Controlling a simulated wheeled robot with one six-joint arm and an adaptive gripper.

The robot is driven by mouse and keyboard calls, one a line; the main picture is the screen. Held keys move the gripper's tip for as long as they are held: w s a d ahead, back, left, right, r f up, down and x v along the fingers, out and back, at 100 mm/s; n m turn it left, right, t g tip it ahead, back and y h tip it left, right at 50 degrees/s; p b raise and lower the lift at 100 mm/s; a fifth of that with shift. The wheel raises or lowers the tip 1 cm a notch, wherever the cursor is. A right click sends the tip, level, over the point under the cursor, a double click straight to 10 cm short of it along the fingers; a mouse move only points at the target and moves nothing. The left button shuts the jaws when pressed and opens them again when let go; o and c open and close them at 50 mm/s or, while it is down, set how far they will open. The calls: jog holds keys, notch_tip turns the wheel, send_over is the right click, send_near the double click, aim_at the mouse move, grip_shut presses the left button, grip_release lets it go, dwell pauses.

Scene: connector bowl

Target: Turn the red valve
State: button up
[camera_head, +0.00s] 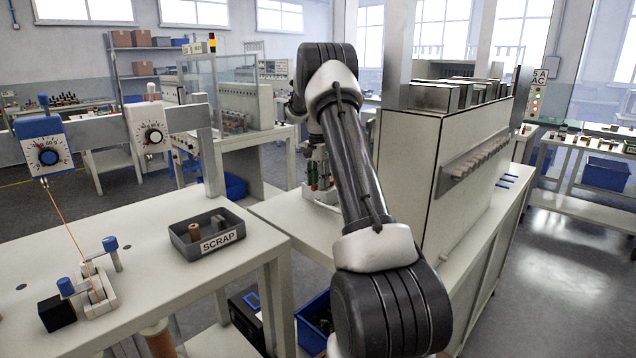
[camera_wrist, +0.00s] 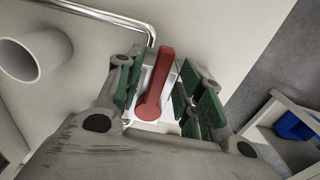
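The red valve handle (camera_wrist: 155,82) is a long lever on a white fitting, seen in the wrist view. It lies lengthwise between the green-padded fingers of my gripper (camera_wrist: 161,68). The fingers are apart, one on each side of the handle, and a gap shows on both sides. I cannot tell how far the fingertips reach down past the handle. In the head view my arm hides most of the gripper and the valve area on the middle bench.
A bent metal pipe (camera_wrist: 128,18) runs beside the valve, and a white cup-like cylinder (camera_wrist: 34,55) stands at left. A large beige cabinet (camera_head: 425,170) stands right of my arm. A grey SCRAP bin (camera_head: 207,235) sits on the left table (camera_head: 150,270).

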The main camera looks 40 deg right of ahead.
jog(key=shift+f, duration=0.35)
grip_shut()
